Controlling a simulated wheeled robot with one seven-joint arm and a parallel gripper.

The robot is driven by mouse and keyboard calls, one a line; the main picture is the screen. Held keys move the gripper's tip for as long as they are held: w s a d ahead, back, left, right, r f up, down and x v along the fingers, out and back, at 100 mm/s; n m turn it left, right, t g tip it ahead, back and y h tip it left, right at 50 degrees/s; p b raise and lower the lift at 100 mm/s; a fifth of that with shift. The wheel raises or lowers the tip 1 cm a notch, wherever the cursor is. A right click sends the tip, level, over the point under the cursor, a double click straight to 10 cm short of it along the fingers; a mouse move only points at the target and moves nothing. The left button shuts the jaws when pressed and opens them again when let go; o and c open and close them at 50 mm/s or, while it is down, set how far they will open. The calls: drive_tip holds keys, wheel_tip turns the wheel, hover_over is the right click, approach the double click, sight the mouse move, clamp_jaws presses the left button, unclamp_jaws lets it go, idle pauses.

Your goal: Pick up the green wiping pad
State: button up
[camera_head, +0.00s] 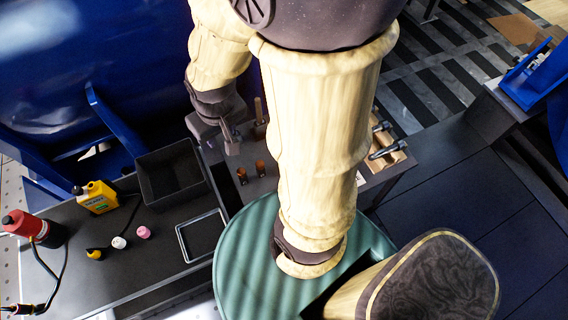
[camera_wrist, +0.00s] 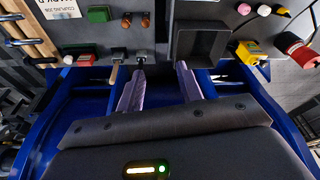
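A small green block that looks like the green wiping pad (camera_wrist: 99,14) lies on the dark bench near the top left of the wrist view. It does not show in the head view, where my arm covers part of the bench. My gripper (camera_wrist: 161,64) is open, with its two fingers apart and nothing seen between them. It is to the right of the pad in the wrist view and does not touch it. In the head view my gripper (camera_head: 219,136) is over the far edge of the bench, left of my forearm.
A black bin (camera_head: 172,174) stands left of my gripper. Two orange-brown pieces (camera_head: 251,171) sit nearby. A wooden-handled tool (camera_wrist: 115,70) is close to the fingers. A yellow bottle (camera_head: 97,196) and red bottle (camera_head: 32,229) stand left. A wooden rack (camera_head: 388,157) is right.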

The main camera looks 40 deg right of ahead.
drive_tip(key=o, duration=0.6)
drive_tip(key=shift+d+f, duration=0.15)
drive_tip(key=shift+c, duration=0.2)
drive_tip(key=shift+o, duration=1.4)
drive_tip(key=w+d+f+m+g+b, duration=0.1)
drive_tip(key=w+d+f+m+b, duration=0.1)
drive_tip(key=d+f+m+b, duration=0.2)
wheel_tip(320, 180, down, 2)
drive_tip(key=shift+w+d+f+m+b, duration=0.2)
drive_tip(key=shift+w+d+m+b, duration=0.35)
drive_tip(key=shift+d, duration=0.7)
drive_tip(key=s+d+f+m+y+b, duration=0.1)
drive_tip(key=d+f+m+y+b, duration=0.1)
drive_tip(key=d+f+m+b, duration=0.3)
drive_tip(key=s+d+f+m+y+b, duration=0.2)
drive_tip(key=d+f+m+b, duration=0.3)
drive_tip(key=d+f+m, duration=0.5)
drive_tip(key=d+f, duration=0.3)
drive_tip(key=d, duration=0.4)
drive_tip(key=shift+s+m+g, duration=0.15)
drive_tip(key=shift+m+g, duration=0.15)
drive_tip(key=shift+m, duration=0.05)
drive_tip(key=b+x, duration=0.2)
drive_tip(key=x, duration=1)
drive_tip(key=shift+a+r, duration=0.1)
drive_tip(key=shift+a, duration=0.1)
